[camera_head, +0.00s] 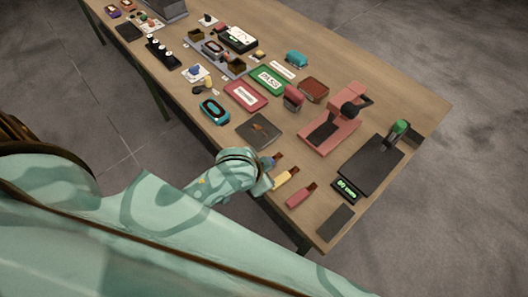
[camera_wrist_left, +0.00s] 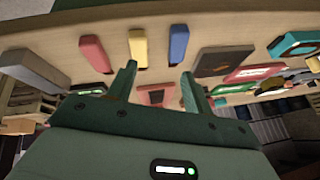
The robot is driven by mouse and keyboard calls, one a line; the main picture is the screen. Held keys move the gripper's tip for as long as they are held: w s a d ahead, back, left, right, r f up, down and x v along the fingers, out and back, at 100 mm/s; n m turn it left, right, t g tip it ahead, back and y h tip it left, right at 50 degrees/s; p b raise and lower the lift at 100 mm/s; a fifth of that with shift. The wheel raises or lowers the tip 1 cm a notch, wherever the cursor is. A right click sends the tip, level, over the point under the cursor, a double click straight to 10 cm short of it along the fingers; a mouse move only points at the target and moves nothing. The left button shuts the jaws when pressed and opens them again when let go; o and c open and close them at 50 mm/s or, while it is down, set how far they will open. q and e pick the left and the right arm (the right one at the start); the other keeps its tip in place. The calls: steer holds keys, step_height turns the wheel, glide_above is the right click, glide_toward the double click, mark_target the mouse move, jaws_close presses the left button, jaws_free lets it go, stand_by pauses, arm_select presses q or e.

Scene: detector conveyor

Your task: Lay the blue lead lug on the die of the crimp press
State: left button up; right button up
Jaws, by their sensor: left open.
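The blue lead lug (camera_wrist_left: 178,43) lies on the near edge strip of the table, right of a yellow lug (camera_wrist_left: 138,45) and a red lug (camera_wrist_left: 95,52) in the left wrist view. In the head view the blue lug (camera_head: 269,162) is partly hidden by my left gripper (camera_head: 267,178). My left gripper (camera_wrist_left: 157,82) is open and empty, with its fingers apart and the lugs beyond their tips. The pink press (camera_head: 325,130) with a black ball knob stands farther back on the table; its die is too small to make out. My right gripper is not in view.
A dark square pad (camera_head: 259,131) lies left of the press. A black plate device with a green handle (camera_head: 399,128) and a lit display (camera_head: 346,186) stands right. Red and green labelled trays (camera_head: 268,80) and many small items crowd the far left.

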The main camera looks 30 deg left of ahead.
arm_select(q)
steer(key=w+d+r+g+h+p, duration=0.1)
steer(key=w+d+r+g+h, duration=0.15)
steer(key=w+d+r, duration=0.25)
steer(key=w+a+r+n+g+y+p, duration=0.1)
steer(key=w+a+r+n+g+y, duration=0.25)
steer(key=a, duration=0.35)
steer(key=f+b, duration=0.1)
steer(key=f, duration=0.2)
steer(key=f+b, duration=0.2)
steer(key=f, duration=0.1)
steer(key=s+f+b, duration=0.1)
steer(key=f, duration=0.3)
step_height(320, 180, down, 5)
steer(key=b, duration=0.3)
steer(key=shift+f, duration=0.1)
steer(key=shift+c, duration=0.9)
steer(key=c, duration=0.9)
